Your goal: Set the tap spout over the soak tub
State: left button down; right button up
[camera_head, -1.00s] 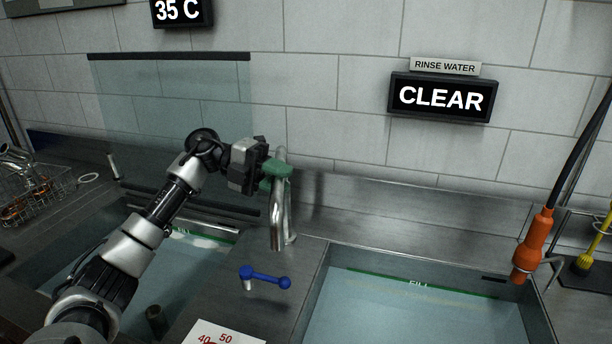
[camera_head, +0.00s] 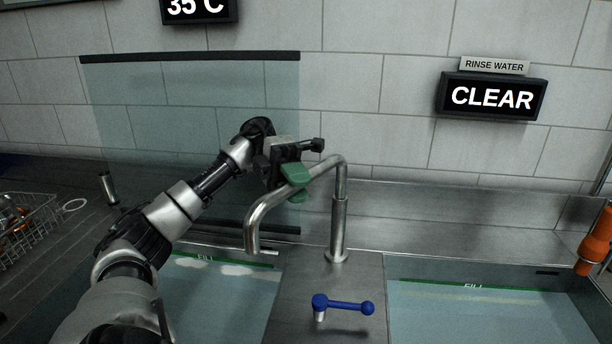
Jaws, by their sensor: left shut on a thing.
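The steel tap spout (camera_head: 265,210) rises from a post on the deck between two tubs and bends over to the left. Its downturned tip appears in front of the back right corner of the left tub (camera_head: 272,300), which holds water with white suds and looks like the soak tub. My right gripper is not in view.
A blue lever (camera_head: 343,305) stands on the deck before the tap. The right tub (camera_head: 392,300) holds clear water under a "CLEAR" sign (camera_head: 492,96). A clear panel (camera_head: 170,110) stands behind my left arm. A wire basket (camera_head: 28,225) is at far left, an orange sprayer (camera_head: 594,243) at right.

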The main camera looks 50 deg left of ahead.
pick_arm(q)
jog(key=shift+a+m+g+p, duration=0.4)
jog(key=shift+a+m+g, duration=0.1)
jog(key=shift+a+g, duration=0.2)
jog(key=shift+s, duration=0.1)
jog(key=shift+y, duration=0.3)
jog(key=c, duration=0.9)
grip_release()
jog(key=shift+c, duration=0.2)
